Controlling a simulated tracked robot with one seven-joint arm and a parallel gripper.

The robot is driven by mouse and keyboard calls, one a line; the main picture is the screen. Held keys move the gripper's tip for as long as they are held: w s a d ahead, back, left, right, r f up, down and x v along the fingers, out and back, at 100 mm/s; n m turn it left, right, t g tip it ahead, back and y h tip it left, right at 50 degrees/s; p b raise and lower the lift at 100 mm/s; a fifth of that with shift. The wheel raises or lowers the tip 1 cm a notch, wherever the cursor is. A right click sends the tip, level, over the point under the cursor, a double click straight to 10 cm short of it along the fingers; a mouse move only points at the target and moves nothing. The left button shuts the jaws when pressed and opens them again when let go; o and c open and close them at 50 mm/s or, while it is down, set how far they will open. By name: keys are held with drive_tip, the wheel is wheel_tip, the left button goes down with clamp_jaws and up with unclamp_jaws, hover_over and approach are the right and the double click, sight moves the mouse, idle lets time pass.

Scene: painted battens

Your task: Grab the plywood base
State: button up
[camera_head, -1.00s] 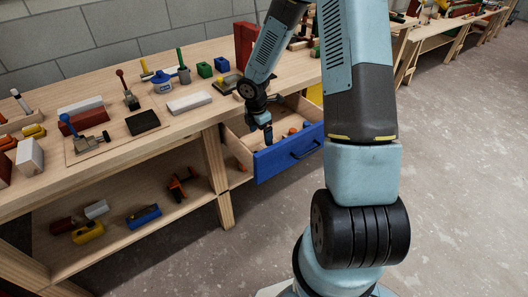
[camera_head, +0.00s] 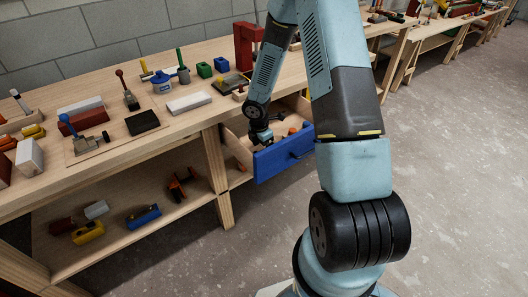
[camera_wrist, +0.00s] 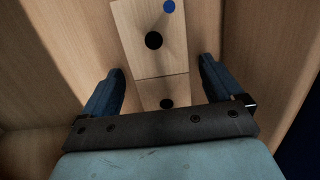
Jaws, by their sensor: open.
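In the wrist view, a pale plywood piece (camera_wrist: 125,25) lies below my gripper, with a dark round spot and a small blue round part near its far end. A seam crosses it, and a nearer section (camera_wrist: 150,88) has another dark spot. I cannot tell whether these are one piece or two. My gripper (camera_wrist: 162,65) is open, with one dark blue finger on each side of the plywood and nothing held. I cannot tell whether the fingers touch it. In the head view, my gripper (camera_head: 262,138) is down in the open drawer, and the plywood there is not clearly seen.
The drawer's blue front (camera_head: 275,160) and wooden walls surround my gripper; orange pieces (camera_head: 293,131) lie inside to its right. The bench above holds a board with a toggle clamp (camera_head: 88,145), a black block (camera_head: 142,122) and a white bar (camera_head: 189,102). The shelf below holds several small tools.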

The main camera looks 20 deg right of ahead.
drive_tip(key=shift+c, duration=0.3)
drive_tip(key=c, duration=1.1)
